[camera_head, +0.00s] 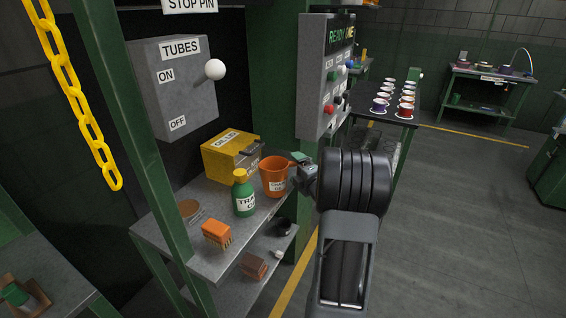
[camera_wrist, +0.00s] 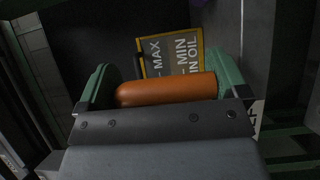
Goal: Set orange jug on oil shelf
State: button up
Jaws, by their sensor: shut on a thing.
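The orange jug (camera_head: 273,178), with a white label, is upright at the right part of the grey oil shelf (camera_head: 205,258). I cannot tell whether its base touches the shelf. My gripper (camera_head: 300,163) is at the jug's right side, shut on it. In the wrist view, a rounded orange part of the jug (camera_wrist: 165,90) lies between the green fingers of my gripper (camera_wrist: 163,85). The rest of the jug is hidden there.
On the shelf are a yellow oiler box (camera_head: 228,158), a green bottle (camera_head: 243,198) with a yellow cap, an orange block (camera_head: 216,233) and a brown disc (camera_head: 189,209). A grey control panel (camera_head: 318,80) hangs above right. A green post (camera_head: 130,120) stands left.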

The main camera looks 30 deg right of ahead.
jog(key=shift+w+d+r, duration=0.1)
jog(key=shift+w+d, duration=0.05)
jog(key=shift+w, duration=1.15)
jog(key=w, duration=0.3)
jog(key=shift+w+p, duration=0.2)
jog(key=shift+p, duration=0.1)
jog(key=shift+f, duration=0.3)
jog(key=shift+f, duration=0.25)
jog(key=o, duration=0.8)
jog(key=shift+r, duration=0.1)
